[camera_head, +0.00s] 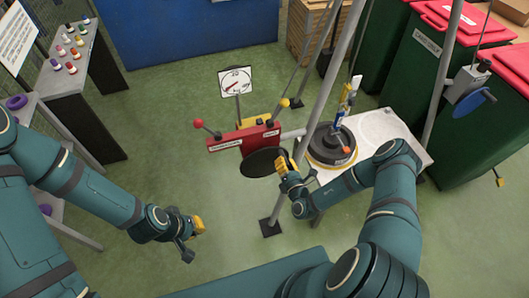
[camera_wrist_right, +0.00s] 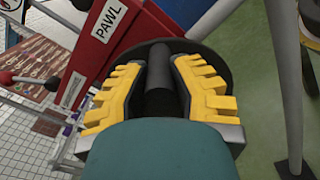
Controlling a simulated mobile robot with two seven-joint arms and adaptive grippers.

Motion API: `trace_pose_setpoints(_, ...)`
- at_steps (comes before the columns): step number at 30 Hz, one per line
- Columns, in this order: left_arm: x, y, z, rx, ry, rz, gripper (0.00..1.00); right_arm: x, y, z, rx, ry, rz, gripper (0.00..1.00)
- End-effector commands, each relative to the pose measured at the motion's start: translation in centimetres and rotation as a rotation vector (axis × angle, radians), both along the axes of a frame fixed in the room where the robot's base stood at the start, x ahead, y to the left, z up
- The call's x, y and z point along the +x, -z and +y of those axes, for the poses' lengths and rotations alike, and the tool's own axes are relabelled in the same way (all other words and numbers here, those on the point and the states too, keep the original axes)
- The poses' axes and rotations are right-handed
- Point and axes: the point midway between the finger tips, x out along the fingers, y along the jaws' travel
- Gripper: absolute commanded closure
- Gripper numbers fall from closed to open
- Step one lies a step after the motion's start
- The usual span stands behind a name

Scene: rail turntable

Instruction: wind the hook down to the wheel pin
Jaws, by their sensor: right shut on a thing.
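My right gripper (camera_head: 285,166) is at a black disc (camera_head: 262,162) on the front of a red winch box (camera_head: 243,137). In the right wrist view its yellow fingers (camera_wrist_right: 160,95) are shut on a dark round handle (camera_wrist_right: 160,88) in front of the disc. My left gripper (camera_head: 190,236) hangs empty over the floor, its fingers apart. A dark wheel (camera_head: 331,146) with an orange mark lies on a white table. A slim blue and white piece (camera_head: 347,97) is above it; I cannot make out the hook or whether it touches the wheel.
A dial sign (camera_head: 236,82) stands behind the winch box. Levers with red and yellow knobs stick up from the box, and a PAWL label (camera_wrist_right: 113,20) shows close by. Grey poles (camera_head: 318,85) rise beside the table.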

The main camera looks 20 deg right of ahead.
Motion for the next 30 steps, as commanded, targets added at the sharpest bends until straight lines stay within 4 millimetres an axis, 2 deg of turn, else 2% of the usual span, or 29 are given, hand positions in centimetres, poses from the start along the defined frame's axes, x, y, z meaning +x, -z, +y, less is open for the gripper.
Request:
trace_pose_setpoints(3,0.0,-0.6,0.0,0.0,0.0,0.0,1.0,0.3,-0.8,0.4,-0.037,-0.004,-0.01,1.0)
trace_pose_setpoints(19,0.0,-0.9,0.0,0.0,0.0,0.0,1.0,0.3,-0.9,0.7,-0.079,-0.004,-0.01,1.0)
trace_pose_setpoints(26,0.0,-1.8,0.0,0.0,0.0,0.0,1.0,0.2,-1.3,1.3,-0.142,-0.005,-0.009,1.0)
trace_pose_setpoints(27,0.0,-1.6,0.0,0.0,0.0,0.0,1.0,0.2,-1.1,1.2,-0.14,-0.004,-0.009,0.62)
trace_pose_setpoints(30,0.0,-1.5,0.0,0.0,0.0,0.0,1.0,0.2,-1.0,1.1,-0.139,-0.003,-0.007,0.31)
